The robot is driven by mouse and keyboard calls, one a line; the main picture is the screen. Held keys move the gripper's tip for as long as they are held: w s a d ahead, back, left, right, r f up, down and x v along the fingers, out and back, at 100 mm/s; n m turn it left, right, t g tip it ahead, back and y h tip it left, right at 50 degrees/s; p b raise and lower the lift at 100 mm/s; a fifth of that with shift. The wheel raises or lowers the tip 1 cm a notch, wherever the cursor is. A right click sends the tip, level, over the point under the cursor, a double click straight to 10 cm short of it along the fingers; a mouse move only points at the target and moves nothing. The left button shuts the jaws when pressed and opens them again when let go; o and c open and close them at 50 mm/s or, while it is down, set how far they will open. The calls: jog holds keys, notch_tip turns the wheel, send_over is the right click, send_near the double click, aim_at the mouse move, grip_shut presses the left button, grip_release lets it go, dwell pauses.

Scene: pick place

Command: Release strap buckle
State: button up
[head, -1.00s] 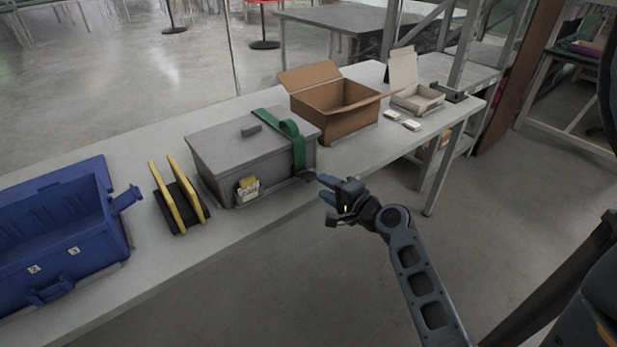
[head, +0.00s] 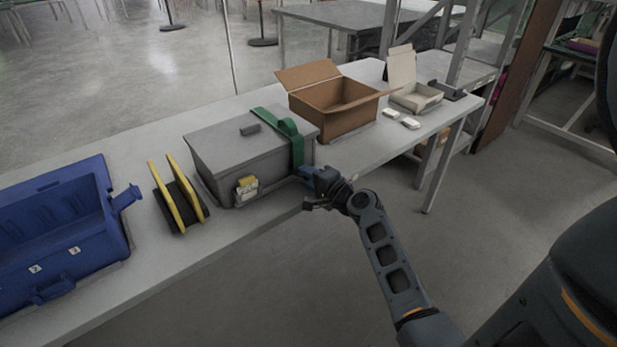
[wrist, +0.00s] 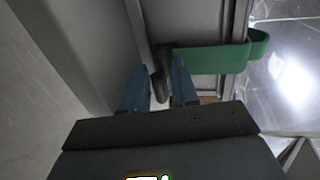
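A grey lidded box (head: 235,165) stands on the table with a green strap (head: 297,150) running over its lid and down its right end. In the wrist view the green strap (wrist: 210,60) meets a dark buckle (wrist: 162,75) on the box. My gripper (head: 308,175) is at the box's lower right front corner. In the wrist view its two blue fingers (wrist: 160,88) stand apart, with the lower part of the buckle between them. I cannot tell whether the fingers touch it. In the head view my gripper hides the buckle.
A blue open case (head: 60,235) and a yellow-and-black item (head: 180,195) stand to the left. A yellow-white tag (head: 246,187) is on the box's front. An open cardboard box (head: 335,105), small white pieces (head: 410,123) and a white carton (head: 415,97) stand to the right.

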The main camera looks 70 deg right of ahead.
grip_shut()
jog(key=shift+f, duration=0.1)
jog(key=shift+f+b, duration=0.3)
jog(key=shift+b, duration=0.8)
jog(key=shift+f+t+h+b, duration=0.2)
jog(key=shift+t+h+b, duration=0.15)
jog(key=shift+b, duration=1.4)
jog(key=t+b, duration=0.1)
jog(key=b, duration=0.4)
jog(key=shift+f+h+b, duration=0.3)
jog(key=shift+h+b, duration=0.05)
jog(key=shift+r+t+b, duration=0.1)
jog(key=shift+t+b, duration=0.35)
jog(key=shift+b, duration=0.55)
jog(key=shift+a+r, duration=0.1)
jog(key=shift+r, duration=0.05)
